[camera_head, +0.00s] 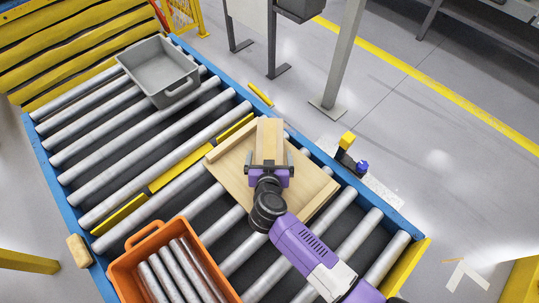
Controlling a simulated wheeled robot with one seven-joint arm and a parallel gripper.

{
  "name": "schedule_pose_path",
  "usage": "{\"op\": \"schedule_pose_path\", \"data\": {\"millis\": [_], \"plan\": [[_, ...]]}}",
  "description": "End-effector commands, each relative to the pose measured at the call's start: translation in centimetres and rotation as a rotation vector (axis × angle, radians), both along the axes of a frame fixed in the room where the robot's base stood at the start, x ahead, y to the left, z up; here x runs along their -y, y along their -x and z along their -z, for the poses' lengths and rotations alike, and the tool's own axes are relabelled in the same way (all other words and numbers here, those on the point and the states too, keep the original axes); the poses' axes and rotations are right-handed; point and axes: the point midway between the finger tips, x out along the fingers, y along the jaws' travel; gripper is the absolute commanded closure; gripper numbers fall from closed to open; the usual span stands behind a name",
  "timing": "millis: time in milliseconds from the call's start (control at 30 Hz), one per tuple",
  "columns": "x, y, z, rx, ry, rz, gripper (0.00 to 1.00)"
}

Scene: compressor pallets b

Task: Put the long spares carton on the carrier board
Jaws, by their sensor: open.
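The carrier board (311,193) is a pale wooden board with raised strips along two edges, lying on the roller conveyor. A long, light tan block that looks like the spares carton (269,135) lies lengthwise over the board's far part, and its far end reaches the board's far edge. My gripper (269,160) is over the carton's near end, with its dark fingers apart, one on each side of it. The gripper and wrist hide the near end. I cannot tell whether the fingers touch the carton, or whether it rests fully on the board.
A grey tote (159,65) stands on the rollers at the far left. An orange crate (127,262) holding several metal bars stands at the near left. Blue rails (386,213) edge the conveyor. A yellow-topped post device (347,142) stands by the right rail.

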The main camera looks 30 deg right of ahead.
Motion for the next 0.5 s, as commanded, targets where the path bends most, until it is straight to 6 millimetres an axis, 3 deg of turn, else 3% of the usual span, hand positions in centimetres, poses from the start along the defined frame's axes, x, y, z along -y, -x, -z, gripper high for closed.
{"op": "schedule_pose_path", "data": {"millis": [500], "plan": [[-3.9, 7.6, -4.9, 0.0, 0.001, -0.003, 0.0]]}}
